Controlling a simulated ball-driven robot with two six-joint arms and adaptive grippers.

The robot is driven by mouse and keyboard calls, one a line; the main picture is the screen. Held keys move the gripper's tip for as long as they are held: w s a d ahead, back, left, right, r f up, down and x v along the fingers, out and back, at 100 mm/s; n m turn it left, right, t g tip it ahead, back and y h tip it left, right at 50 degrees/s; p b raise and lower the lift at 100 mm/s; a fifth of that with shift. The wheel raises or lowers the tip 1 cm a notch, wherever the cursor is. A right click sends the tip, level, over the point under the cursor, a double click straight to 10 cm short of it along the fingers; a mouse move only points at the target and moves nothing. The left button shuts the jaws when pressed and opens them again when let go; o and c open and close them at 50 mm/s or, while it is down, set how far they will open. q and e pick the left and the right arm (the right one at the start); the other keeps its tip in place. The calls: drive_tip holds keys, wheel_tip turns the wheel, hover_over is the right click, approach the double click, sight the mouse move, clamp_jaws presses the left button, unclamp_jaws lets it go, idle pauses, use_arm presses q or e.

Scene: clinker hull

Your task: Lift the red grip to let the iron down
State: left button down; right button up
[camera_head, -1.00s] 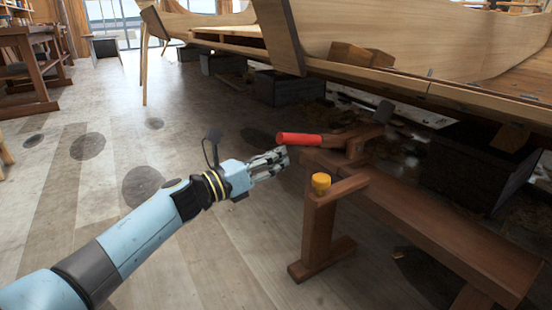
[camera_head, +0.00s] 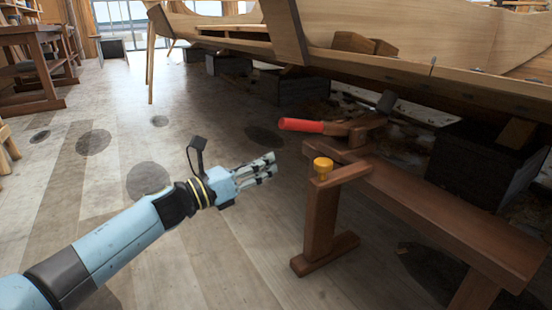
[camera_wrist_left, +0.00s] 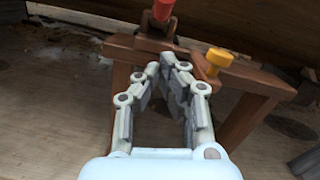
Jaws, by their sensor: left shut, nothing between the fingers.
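The red grip (camera_head: 301,125) is the end of a wooden lever (camera_head: 338,129) above the near end of a wooden bench (camera_head: 420,205). The dark iron head (camera_head: 386,102) is at the lever's far end, close under the hull's edge. My left gripper (camera_head: 272,166) is shut and empty, to the left of and below the red grip, apart from it. In the left wrist view the red grip (camera_wrist_left: 162,10) shows at the top, beyond the fingers (camera_wrist_left: 172,62). My right gripper is in neither view.
A yellow knob (camera_head: 323,166) sits on a wooden post (camera_head: 321,215) at the bench's near end, right of my left gripper. The wooden hull (camera_head: 400,30) overhangs the bench, with dark blocks (camera_head: 480,160) under it.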

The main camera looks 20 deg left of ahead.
use_arm(q)
drive_tip(key=p+v, duration=0.1)
drive_tip(key=v, duration=0.6)
drive_tip(key=shift+r, duration=0.6)
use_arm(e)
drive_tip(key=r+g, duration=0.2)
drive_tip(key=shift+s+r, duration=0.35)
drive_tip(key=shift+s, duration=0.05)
